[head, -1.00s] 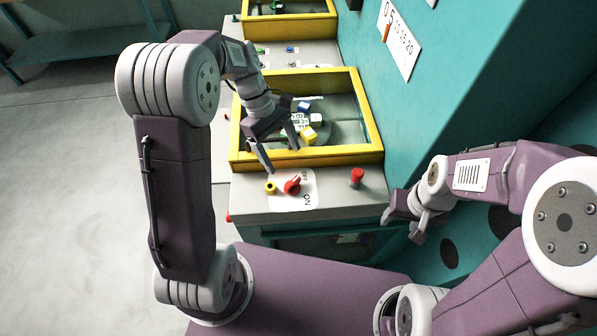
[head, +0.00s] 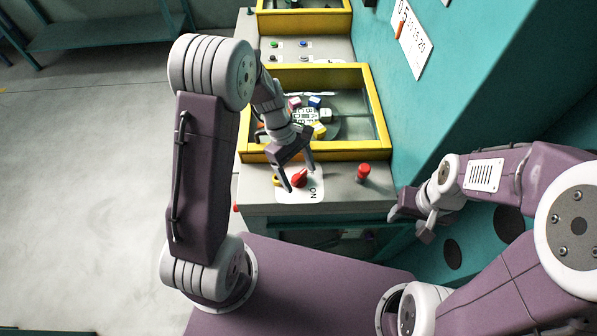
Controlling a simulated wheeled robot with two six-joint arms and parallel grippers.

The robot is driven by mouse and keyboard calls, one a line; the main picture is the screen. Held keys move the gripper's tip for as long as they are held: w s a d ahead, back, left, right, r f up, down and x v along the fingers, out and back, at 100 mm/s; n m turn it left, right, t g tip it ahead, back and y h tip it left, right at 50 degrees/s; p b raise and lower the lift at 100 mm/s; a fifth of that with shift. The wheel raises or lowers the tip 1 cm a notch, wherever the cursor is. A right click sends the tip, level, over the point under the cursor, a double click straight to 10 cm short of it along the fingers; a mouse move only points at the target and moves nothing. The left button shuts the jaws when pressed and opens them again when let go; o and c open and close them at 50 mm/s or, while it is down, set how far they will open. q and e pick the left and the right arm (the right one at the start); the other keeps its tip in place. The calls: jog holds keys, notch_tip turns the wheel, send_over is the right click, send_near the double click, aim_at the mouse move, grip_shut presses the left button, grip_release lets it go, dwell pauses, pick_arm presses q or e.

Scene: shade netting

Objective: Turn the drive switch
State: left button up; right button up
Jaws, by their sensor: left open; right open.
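The drive switch is a red rotary knob (head: 299,179) on a white label plate (head: 288,196) marked ON, on the grey front panel of the machine. My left gripper (head: 299,179) is open above the knob, with one finger on each side of it in the picture. I cannot tell whether the fingers touch it. The OFF marking is hidden by the gripper. My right gripper (head: 409,226) is open and empty, right of the panel near the teal wall.
A red mushroom-shaped button (head: 363,173) stands right of the switch. A yellow button (head: 276,182) at its left is partly hidden. Behind is a yellow-framed window (head: 361,151) over a turntable with coloured blocks. A teal wall (head: 470,90) bounds the right side.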

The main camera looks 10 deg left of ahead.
pick_arm(q)
jog(key=shift+w, duration=0.1)
jog(key=c, duration=1.4)
jog(key=m+g+p, duration=0.1)
jog(key=m+p, duration=0.1)
jog(key=shift+r+m, duration=0.15)
jog(key=shift+m, duration=0.25)
jog(key=m+y+p, duration=0.1)
jog(key=m, duration=0.1)
jog(key=m+y+p, duration=0.1)
jog(key=m, duration=0.1)
jog(key=shift+w+d+m+g, duration=0.1)
jog(key=shift+m+g, duration=0.2)
jog(key=shift+g, duration=0.1)
jog(key=m+y, duration=0.1)
jog(key=m, duration=0.1)
jog(key=m+y+p, duration=0.1)
jog(key=m, duration=0.2)
jog(key=shift+g, duration=0.3)
jog(key=m+y, duration=0.1)
jog(key=m, duration=0.1)
jog(key=m+p, duration=0.1)
jog(key=m, duration=0.2)
jog(key=shift+d+y, duration=0.1)
jog(key=shift+y, duration=0.3)
jog(key=shift+m+t, duration=0.4)
jog(key=o, duration=1.4)
